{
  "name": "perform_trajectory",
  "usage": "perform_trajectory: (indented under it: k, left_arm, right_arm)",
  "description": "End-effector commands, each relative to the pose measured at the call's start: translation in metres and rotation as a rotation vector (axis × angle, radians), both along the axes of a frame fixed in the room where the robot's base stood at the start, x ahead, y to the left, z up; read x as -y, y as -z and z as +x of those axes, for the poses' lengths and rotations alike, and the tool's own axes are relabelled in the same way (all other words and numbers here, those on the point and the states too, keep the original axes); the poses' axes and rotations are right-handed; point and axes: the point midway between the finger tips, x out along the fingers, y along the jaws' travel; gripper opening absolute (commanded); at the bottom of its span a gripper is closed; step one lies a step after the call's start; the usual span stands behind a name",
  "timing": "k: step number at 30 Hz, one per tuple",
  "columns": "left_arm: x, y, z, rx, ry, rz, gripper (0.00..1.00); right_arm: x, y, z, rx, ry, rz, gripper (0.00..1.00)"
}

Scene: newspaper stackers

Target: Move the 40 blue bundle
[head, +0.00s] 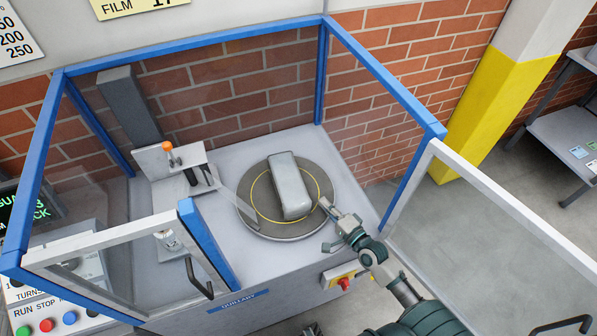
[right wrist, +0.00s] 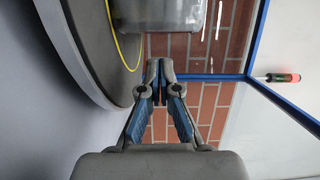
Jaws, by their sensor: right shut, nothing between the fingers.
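A grey, film-like wrapped bundle (head: 290,186) lies on the round dark turntable (head: 262,230) inside a blue-framed enclosure. I see no blue on it and cannot read any number. Its lower end shows at the top of the right wrist view (right wrist: 160,15). My right gripper (head: 326,205) is at the turntable's right edge, beside the bundle. In the right wrist view its fingertips (right wrist: 158,68) are together and empty, apart from the bundle. A small grey piece at the bottom edge of the head view may be my left gripper (head: 312,329); its fingers cannot be made out.
The right door (head: 500,205) of the enclosure stands open; the left door panel (head: 120,262) has a dark handle. A wrapping post (head: 130,105) and an orange-topped lever (head: 168,147) stand left of the turntable. A red button (head: 344,284) is on the front. A shelf (head: 570,135) stands far right.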

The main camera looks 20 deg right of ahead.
Motion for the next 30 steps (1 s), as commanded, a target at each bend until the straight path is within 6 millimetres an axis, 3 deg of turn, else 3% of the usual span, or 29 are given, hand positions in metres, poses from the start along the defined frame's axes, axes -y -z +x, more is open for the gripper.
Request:
perform_trajectory:
  k: [5, 18, 30]
  left_arm:
    - [-0.001, 0.000, -0.002, 0.000, 0.000, 0.000, 0.37]
    - [-0.001, 0.002, 0.000, -0.001, 0.001, -0.001, 0.37]
    - [-0.001, 0.001, -0.002, -0.006, 0.000, 0.001, 0.37]
  right_arm:
    - [0.000, 0.000, 0.005, -0.015, 0.002, 0.041, 0.00]
    - [-0.016, 0.002, 0.080, -0.015, 0.002, 0.037, 0.00]
    - [-0.020, 0.003, 0.095, -0.017, 0.001, 0.034, 0.00]
